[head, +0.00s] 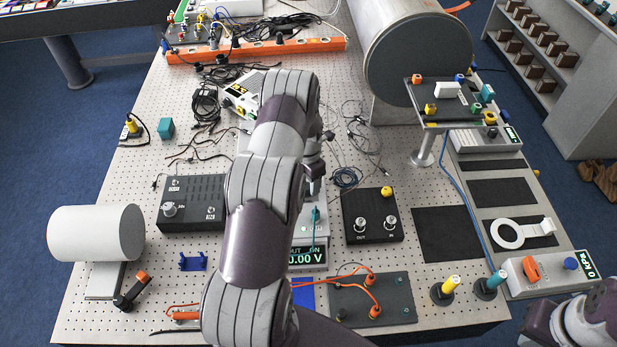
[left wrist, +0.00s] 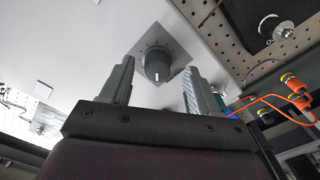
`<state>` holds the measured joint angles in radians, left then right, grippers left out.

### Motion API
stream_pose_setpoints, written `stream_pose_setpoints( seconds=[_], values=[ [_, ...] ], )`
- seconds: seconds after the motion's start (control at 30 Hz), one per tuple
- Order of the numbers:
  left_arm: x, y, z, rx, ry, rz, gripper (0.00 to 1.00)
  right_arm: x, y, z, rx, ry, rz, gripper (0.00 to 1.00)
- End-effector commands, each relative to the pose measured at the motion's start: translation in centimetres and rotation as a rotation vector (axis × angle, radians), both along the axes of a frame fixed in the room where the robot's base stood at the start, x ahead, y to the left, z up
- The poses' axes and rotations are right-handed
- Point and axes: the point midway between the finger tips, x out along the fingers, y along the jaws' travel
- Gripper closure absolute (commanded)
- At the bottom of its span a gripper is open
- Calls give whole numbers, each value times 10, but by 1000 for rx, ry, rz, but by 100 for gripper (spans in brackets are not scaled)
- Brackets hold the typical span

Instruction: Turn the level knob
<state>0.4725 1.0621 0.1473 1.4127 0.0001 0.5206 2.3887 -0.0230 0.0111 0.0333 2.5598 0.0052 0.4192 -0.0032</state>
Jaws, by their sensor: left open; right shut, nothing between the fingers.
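The level knob (left wrist: 157,62), a dark grey round knob with a white pointer mark and dial ticks around it, is on a pale panel in the left wrist view. My left gripper (left wrist: 159,70) is open, with one finger on each side of the knob in that view. I cannot tell whether the fingers touch it or how much depth separates them. In the head view my left gripper (head: 314,178) is partly visible over a pale unit with a green voltage display (head: 308,257). My arm hides much of this unit and I cannot make out the knob there.
A black box with two knobs (head: 372,216) stands right of the unit, and a dark box (head: 190,203) stands left. Orange leads run to a dark plate (head: 358,300) in front. A teal toggle (head: 315,218) sits on the unit near my gripper.

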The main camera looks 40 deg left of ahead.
Motion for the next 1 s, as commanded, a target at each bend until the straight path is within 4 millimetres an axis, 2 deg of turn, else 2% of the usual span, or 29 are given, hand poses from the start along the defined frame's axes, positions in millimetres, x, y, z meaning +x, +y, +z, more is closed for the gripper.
stream_pose_setpoints(
  seconds=[0.03,0.2,0.47,0.63,0.67,1.0],
  values=[
    [0,0,-4,-1,1,0,39,0,0,7,0,0,0,100],
    [0,0,-18,0,0,0,39,0,0,10,0,0,0,100],
    [0,0,-21,1,-1,-1,39,0,0,9,0,0,0,100],
    [0,0,-21,1,-1,-1,91,0,0,9,0,0,0,100],
    [0,0,-21,1,-1,-1,95,0,0,9,0,0,0,100],
    [0,0,-23,0,0,-40,95,0,0,2,0,0,0,100]
  ],
)
